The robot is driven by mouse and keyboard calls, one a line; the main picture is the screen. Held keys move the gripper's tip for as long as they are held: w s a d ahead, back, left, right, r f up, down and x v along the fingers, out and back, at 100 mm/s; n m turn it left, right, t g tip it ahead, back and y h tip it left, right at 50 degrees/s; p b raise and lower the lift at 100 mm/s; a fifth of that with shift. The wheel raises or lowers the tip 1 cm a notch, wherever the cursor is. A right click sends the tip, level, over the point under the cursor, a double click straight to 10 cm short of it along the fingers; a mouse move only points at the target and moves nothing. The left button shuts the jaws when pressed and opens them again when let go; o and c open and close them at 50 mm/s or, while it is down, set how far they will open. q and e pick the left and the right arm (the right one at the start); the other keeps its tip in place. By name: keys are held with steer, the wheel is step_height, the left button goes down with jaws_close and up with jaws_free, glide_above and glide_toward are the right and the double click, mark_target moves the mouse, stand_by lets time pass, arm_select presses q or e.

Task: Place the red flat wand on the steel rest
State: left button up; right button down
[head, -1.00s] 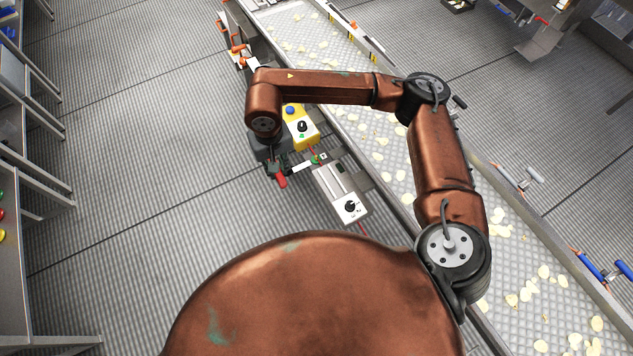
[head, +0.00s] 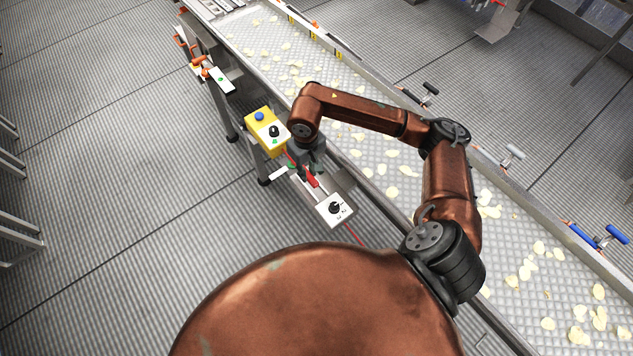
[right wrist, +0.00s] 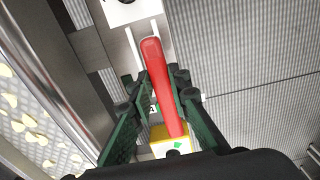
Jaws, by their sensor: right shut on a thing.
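The red flat wand (head: 312,180) is held in my right gripper (head: 306,165), low beside the conveyor. In the right wrist view the wand (right wrist: 160,80) runs lengthwise between the two green-padded fingers of the right gripper (right wrist: 157,92), its rounded end pointing up the picture. What looks like the steel rest (head: 324,192) lies under and beside the wand, against the white dial box. Two pale prongs (right wrist: 132,45) of it show near the wand's far end in the wrist view. Whether the wand touches them I cannot tell. My left gripper is not in view.
A white box with a black dial (head: 335,209) stands just below the wand. A yellow box with a blue button (head: 266,131) is up-left. The conveyor (head: 400,160) with pale chips runs along the right. Orange-handled tools (head: 199,62) hang farther off.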

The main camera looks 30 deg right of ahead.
mark_target(317, 190)
steer(key=f, duration=0.1)
steer(key=s+d+f, duration=0.1)
steer(key=s+f, duration=0.1)
steer(key=shift+d, duration=0.4)
steer(key=shift+f, duration=1.65)
steer(key=shift+f+b, duration=0.6)
steer(key=shift+s, duration=0.1)
steer(key=c, duration=1.8)
jaws_free()
steer(key=shift+f, duration=0.1)
